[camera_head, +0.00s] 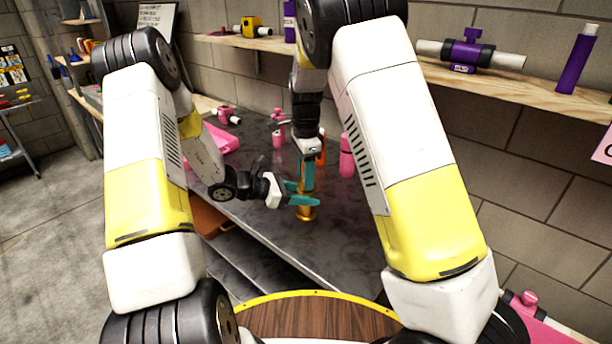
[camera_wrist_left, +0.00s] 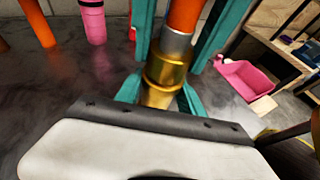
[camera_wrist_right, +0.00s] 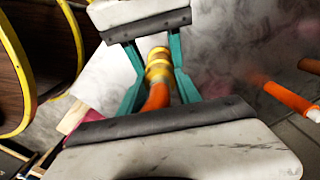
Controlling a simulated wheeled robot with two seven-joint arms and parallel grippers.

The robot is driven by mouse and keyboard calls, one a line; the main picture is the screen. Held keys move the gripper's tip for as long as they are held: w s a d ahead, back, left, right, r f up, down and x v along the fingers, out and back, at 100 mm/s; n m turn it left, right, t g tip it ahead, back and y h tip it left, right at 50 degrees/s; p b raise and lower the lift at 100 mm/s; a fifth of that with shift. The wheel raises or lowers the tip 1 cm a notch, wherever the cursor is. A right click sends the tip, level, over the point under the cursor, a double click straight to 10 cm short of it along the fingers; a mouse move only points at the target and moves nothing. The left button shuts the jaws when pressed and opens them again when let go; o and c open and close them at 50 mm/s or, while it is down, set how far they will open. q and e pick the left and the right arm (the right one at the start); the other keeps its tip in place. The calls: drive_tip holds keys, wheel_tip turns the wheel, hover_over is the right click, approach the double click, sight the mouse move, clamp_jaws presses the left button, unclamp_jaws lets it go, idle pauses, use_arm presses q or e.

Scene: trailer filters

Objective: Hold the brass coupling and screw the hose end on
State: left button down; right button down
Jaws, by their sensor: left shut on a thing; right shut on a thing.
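The brass coupling (camera_head: 307,213) stands upright on the dark worktop. It also shows in the left wrist view (camera_wrist_left: 165,70) and in the right wrist view (camera_wrist_right: 158,66). My left gripper (camera_head: 300,198) reaches in from the left, low down, and is shut on the coupling. The orange hose end (camera_wrist_left: 184,16) with a silver collar (camera_wrist_left: 177,43) sits directly above the coupling, in line with it. My right gripper (camera_head: 307,180) points down from above and is shut on the hose end. I cannot tell whether the threads are engaged.
A pink bottle (camera_head: 347,158) stands behind on the worktop. A pink tray (camera_head: 218,143) lies to the left. The wall shelf (camera_head: 530,92) holds a purple filter (camera_head: 466,54). The worktop right of the coupling (camera_head: 340,235) is clear.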

drive_tip(key=m, duration=1)
drive_tip(key=shift+m, duration=0.4)
drive_tip(key=m, duration=0.7)
drive_tip(key=shift+m, duration=0.3)
drive_tip(key=m, duration=0.3)
drive_tip(key=shift+d+f+m, duration=0.1)
drive_tip(key=shift+f+m, duration=0.1)
drive_tip(key=shift+m, duration=0.2)
drive_tip(key=shift+w+r+m, duration=0.1)
drive_tip(key=shift+r+m, duration=0.1)
drive_tip(key=shift+m, duration=0.4)
drive_tip(key=c, duration=0.8)
unclamp_jaws()
drive_tip(key=shift+c, duration=0.2)
